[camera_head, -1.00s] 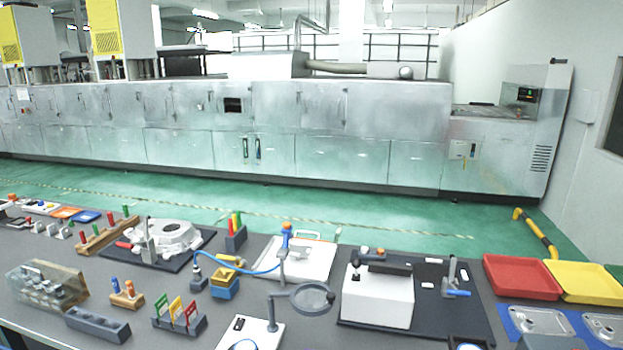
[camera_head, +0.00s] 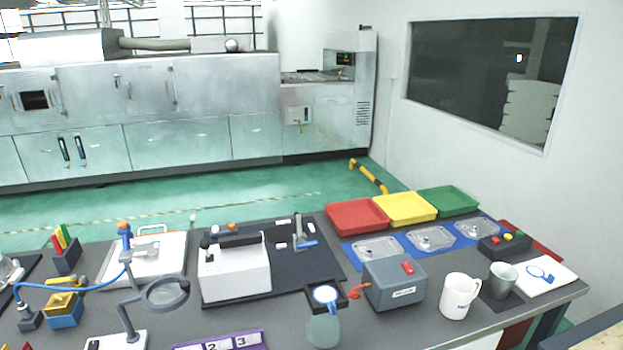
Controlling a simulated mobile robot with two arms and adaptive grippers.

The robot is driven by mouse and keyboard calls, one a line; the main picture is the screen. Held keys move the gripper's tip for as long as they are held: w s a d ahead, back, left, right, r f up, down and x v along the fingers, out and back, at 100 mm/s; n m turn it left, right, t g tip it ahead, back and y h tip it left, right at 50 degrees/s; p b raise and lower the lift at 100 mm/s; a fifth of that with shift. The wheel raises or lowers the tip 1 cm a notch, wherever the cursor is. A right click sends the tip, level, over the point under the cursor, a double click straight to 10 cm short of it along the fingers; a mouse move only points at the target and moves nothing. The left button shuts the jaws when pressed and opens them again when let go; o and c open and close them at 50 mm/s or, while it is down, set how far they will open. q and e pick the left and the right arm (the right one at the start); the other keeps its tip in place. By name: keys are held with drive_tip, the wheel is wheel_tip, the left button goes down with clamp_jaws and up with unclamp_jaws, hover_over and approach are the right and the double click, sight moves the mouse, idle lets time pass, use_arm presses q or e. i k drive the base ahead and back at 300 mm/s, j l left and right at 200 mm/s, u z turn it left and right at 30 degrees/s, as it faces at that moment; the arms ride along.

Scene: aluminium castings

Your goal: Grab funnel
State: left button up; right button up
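I cannot pick out a funnel with certainty. A blue-rimmed round piece with a pale centre (camera_head: 325,295) sits above a greenish translucent vessel (camera_head: 323,331) at the front middle of the table; it may be a funnel, but its shape is too small to tell. Another blue item (camera_head: 540,272) with a rounded outline lies on a white sheet at the far right. Neither of my grippers shows in the head view.
The grey table (camera_head: 400,325) holds a grey box with a red switch (camera_head: 394,283), a white mug (camera_head: 459,296), a grey cup (camera_head: 502,279), a white machine (camera_head: 234,270) and a magnifier (camera_head: 165,293). Red (camera_head: 357,217), yellow (camera_head: 404,209) and green (camera_head: 447,201) trays stand behind.

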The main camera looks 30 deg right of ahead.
sight(500, 282)
drive_tip(key=z, duration=2.15)
